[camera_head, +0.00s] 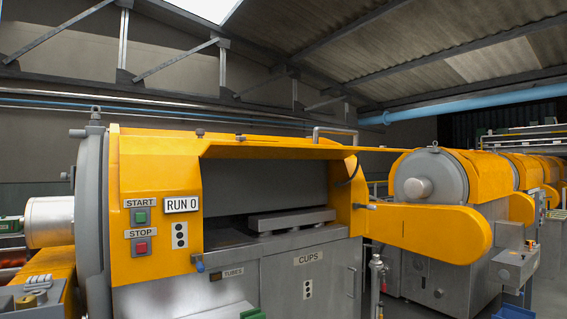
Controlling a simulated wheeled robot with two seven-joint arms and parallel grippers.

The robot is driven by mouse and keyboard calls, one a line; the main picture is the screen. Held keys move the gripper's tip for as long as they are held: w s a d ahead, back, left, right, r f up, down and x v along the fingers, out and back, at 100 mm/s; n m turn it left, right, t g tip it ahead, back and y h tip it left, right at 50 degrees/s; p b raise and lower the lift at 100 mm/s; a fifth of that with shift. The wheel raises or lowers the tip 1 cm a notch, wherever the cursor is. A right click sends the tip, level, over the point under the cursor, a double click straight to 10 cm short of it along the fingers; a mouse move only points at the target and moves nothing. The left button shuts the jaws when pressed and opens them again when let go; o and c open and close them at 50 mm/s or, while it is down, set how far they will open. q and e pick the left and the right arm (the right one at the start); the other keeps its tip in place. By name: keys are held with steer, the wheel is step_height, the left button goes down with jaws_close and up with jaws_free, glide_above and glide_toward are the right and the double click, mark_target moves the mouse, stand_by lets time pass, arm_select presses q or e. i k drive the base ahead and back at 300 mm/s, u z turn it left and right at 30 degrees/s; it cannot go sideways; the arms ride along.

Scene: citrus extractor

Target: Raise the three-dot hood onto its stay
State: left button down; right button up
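The orange-yellow hood (280,150) of the near machine stands up and open, seen nearly edge-on, and a bar handle (335,131) shows at its top edge. Below it the front opening shows a dark interior with a grey block (292,219) inside. A thin dark curved piece (350,172) shows at the opening's upper right; I cannot tell whether it is the stay or whether the hood rests on it. A plate with black dots (180,235) is on the front panel left of the opening; a similar plate (307,289) is under the CUPS label. Neither gripper is in view.
START (141,216) and STOP (141,247) buttons and a RUN 0 display (181,205) are on the left panel. A blue-handled lever (198,263) sticks out below. An orange arm-shaped cover (430,232) juts out at right. More machines stand behind it.

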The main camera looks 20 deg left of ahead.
mark_target(240, 148)
steer(key=u, duration=0.25)
steer(key=i, duration=1.05)
steer(key=z, duration=0.2)
